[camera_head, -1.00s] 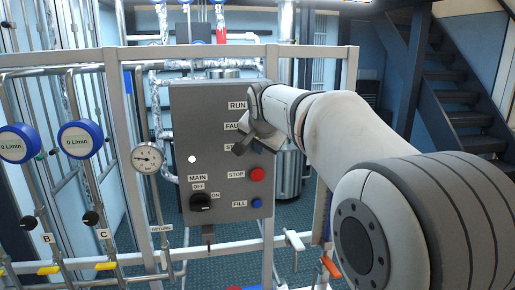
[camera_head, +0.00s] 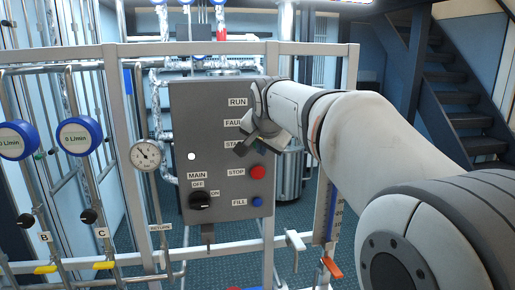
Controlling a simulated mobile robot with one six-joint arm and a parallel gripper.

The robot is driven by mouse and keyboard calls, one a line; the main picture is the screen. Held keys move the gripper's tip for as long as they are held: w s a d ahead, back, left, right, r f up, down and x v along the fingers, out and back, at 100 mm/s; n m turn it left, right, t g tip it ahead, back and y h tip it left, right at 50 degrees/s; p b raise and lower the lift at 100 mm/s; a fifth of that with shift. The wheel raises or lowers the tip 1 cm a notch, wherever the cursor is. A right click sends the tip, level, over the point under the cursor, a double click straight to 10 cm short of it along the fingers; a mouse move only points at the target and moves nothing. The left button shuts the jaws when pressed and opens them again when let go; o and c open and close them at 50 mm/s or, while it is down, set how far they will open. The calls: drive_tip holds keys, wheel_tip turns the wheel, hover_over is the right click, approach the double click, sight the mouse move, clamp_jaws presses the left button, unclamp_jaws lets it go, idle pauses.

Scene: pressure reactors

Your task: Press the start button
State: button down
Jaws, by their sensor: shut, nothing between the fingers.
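The grey control panel (camera_head: 222,105) stands in the middle of the view. The start label (camera_head: 233,144) is partly covered by my gripper (camera_head: 243,149), and the start button beside it is mostly or wholly hidden; a small greenish patch shows by the fingers. My gripper is shut and empty, in front of the panel's right side. I cannot tell whether it touches the panel. The red stop button (camera_head: 257,172) and the blue fill button (camera_head: 257,202) are in plain sight below it.
A black main switch (camera_head: 201,200) is at the panel's lower left. A round gauge (camera_head: 146,154) and blue flow meters (camera_head: 79,136) are to the left. A metal frame (camera_head: 113,130) surrounds the panel. Stairs (camera_head: 470,120) rise at the right.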

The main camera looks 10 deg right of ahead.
drive_tip(key=s+b, duration=0.1)
drive_tip(key=s, duration=0.2)
drive_tip(key=shift+s, duration=0.25)
idle(0.4)
drive_tip(key=s+f+n+g+y, duration=0.1)
drive_tip(key=s+f+n+g, duration=0.4)
drive_tip(key=s+f, duration=1.9)
drive_tip(key=s+n, duration=0.2)
drive_tip(key=n, duration=0.1)
drive_tip(key=shift+s+f+n, duration=0.3)
drive_tip(key=shift+s, duration=0.1)
